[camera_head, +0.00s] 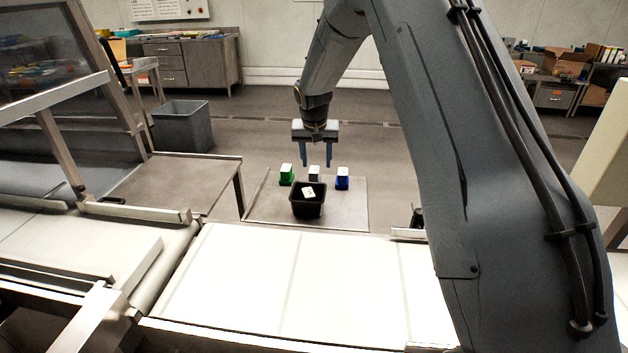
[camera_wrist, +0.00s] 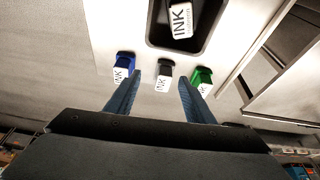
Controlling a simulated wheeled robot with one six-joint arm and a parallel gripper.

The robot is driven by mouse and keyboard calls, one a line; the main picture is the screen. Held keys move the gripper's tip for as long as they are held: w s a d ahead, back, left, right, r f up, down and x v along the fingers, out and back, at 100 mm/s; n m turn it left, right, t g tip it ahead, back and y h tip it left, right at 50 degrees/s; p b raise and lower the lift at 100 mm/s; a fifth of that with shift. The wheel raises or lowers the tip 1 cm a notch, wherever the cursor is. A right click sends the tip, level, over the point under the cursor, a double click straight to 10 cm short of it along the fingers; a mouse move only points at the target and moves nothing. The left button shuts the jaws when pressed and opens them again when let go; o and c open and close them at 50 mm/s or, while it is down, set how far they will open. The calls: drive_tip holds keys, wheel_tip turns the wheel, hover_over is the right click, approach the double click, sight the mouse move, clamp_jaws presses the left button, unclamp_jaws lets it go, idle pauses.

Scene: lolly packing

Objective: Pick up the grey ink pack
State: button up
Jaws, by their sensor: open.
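The grey ink pack (camera_head: 314,174) stands on a small table between a green pack and a blue pack. Its top is white and its lower part is dark. In the wrist view the grey pack (camera_wrist: 165,70) shows between the two blue fingers, with its label facing the camera. My gripper (camera_head: 316,162) is open and empty, fingers pointing down, over the row of packs. It also shows in the wrist view (camera_wrist: 160,82). I cannot tell the exact height of the fingertips above the pack.
The green pack (camera_head: 287,176) and blue pack (camera_head: 342,179) stand close on either side. A black bin (camera_head: 308,210) holding a white ink pack (camera_head: 308,191) stands nearer on the table (camera_head: 350,212). A white conveyor (camera_head: 300,285) runs in front.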

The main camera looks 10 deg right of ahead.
approach(314, 169)
wheel_tip(314, 169, down, 3)
drive_tip(key=shift+m, duration=0.3)
drive_tip(key=shift+w+p+x, duration=0.2)
drive_tip(key=shift+p+x, duration=0.5)
drive_tip(key=shift+x, duration=1.2)
drive_tip(key=shift+w+p+x, duration=0.2)
drive_tip(key=shift+p+x, duration=0.5)
drive_tip(key=shift+x, duration=1.2)
drive_tip(key=shift+d+r, duration=0.15)
clamp_jaws()
